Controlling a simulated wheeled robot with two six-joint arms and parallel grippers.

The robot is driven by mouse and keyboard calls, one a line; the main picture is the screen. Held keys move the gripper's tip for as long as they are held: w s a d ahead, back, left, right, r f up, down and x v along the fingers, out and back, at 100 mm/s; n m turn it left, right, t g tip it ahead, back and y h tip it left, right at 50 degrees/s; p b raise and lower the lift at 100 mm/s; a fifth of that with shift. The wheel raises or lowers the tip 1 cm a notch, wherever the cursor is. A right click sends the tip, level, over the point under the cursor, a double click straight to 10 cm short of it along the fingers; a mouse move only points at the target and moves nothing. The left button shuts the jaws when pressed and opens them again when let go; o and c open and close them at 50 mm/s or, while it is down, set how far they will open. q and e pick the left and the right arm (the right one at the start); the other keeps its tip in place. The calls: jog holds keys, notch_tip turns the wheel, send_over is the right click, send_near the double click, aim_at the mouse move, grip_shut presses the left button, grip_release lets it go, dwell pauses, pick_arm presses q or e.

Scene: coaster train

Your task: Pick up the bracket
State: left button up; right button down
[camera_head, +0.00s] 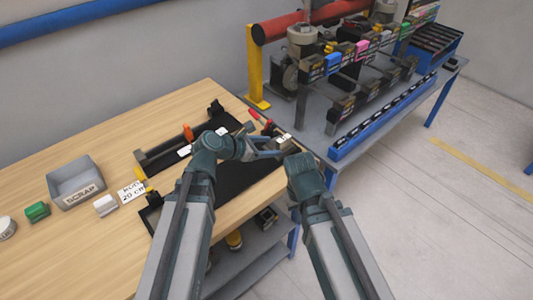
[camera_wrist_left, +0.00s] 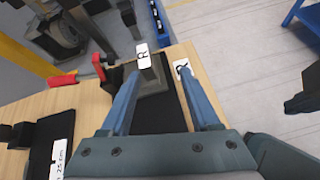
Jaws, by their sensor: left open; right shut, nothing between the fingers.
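The bracket (camera_wrist_left: 153,83) looks like a dark grey piece with an upright part and a flat foot. It stands on the black mat near the table's right edge, beside a white "R" label. My left gripper (camera_head: 270,148) is open above the mat; in the left wrist view its two blue fingers (camera_wrist_left: 163,90) lie on either side of the bracket without visibly gripping it. In the head view the bracket (camera_head: 283,142) is small and partly hidden by the fingers. My right gripper (camera_head: 303,168) is shut and empty at the table's right edge; its fingertips are hard to make out.
A red-handled tool (camera_wrist_left: 62,79) lies close to the bracket. A grey scrap bin (camera_head: 76,183), a green block (camera_head: 37,211) and a white block (camera_head: 105,205) stand at the left. A blue-framed rack bench (camera_head: 385,112) adjoins at the right. The table's front left is clear.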

aim_at(281, 139)
pick_arm(q)
jog(key=w+f+n+b, duration=0.1)
jog(key=w, duration=0.1)
jog(key=w+d+f+n+b, duration=0.1)
jog(key=w, duration=0.1)
jog(key=w+d+t+b, duration=0.1)
jog(key=w+b, duration=0.1)
jog(key=shift+w+d+f+n, duration=0.1)
jog(key=shift+d+f+n, duration=0.1)
jog(key=shift+f+n, duration=0.2)
jog(key=shift+w+d+f, duration=0.1)
jog(key=shift+w+d, duration=0.1)
jog(key=shift+d, duration=0.1)
pick_arm(e)
jog(key=f, duration=0.2)
jog(key=a+f, duration=0.1)
jog(key=f, duration=0.1)
jog(key=shift+s+f, duration=0.1)
jog(key=shift+f, duration=0.2)
pick_arm(q)
jog(key=b+x, duration=0.2)
jog(key=x, duration=0.3)
jog(key=shift+d, duration=0.2)
pick_arm(e)
notch_tip(281, 139, down, 2)
jog(key=shift+f, duration=0.1)
pick_arm(q)
grip_shut()
